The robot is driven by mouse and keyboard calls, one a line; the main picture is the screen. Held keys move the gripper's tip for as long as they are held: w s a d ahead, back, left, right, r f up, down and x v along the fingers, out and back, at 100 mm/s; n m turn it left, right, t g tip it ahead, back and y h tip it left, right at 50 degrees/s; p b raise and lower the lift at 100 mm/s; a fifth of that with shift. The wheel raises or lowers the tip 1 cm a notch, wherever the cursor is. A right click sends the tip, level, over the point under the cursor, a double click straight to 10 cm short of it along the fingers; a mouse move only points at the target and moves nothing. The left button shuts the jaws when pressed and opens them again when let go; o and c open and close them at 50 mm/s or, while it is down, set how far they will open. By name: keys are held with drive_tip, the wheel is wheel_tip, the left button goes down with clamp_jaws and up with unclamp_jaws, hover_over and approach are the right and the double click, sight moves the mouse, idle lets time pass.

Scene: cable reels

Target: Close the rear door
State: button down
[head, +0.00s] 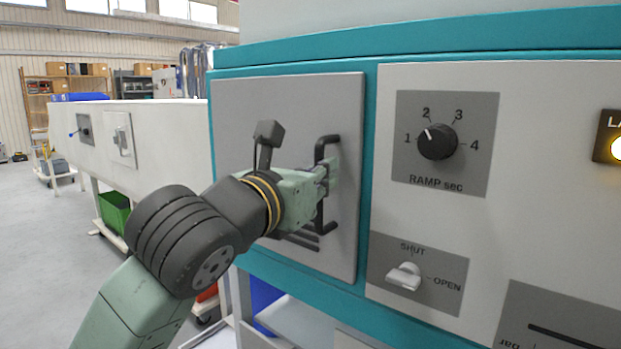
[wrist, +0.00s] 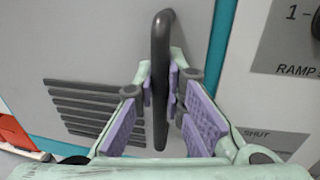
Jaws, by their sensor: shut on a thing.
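A grey door (head: 345,250) with a dark upright bar handle (head: 330,141) is set in the front of a teal and light grey cabinet. The door also fills the left of the wrist view (wrist: 80,40). My gripper (head: 325,180) is shut around the handle; in the wrist view the dark bar (wrist: 160,35) passes between its purple-padded fingers. Vent slots (wrist: 85,105) lie low on the door. The door looks about level with the frame; I cannot tell whether a small gap is left.
Right of the door are a RAMP sec knob (head: 438,141) pointing between 1 and 2, a SHUT/OPEN switch (head: 404,276) and a lit yellow lamp (head: 616,149). A white cabinet (head: 165,140) stands behind at left. Open floor (head: 45,230) lies far left.

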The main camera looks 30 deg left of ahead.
drive_tip(key=shift+w+d+r, duration=0.1)
drive_tip(key=shift+w+r, duration=0.05)
drive_tip(key=c, duration=1.9)
unclamp_jaws()
drive_tip(key=shift+w, duration=0.2)
drive_tip(key=shift+s, duration=0.1)
drive_tip(key=s, duration=0.8)
drive_tip(key=s+d, duration=0.1)
drive_tip(key=s, duration=0.3)
drive_tip(key=shift+d, duration=0.1)
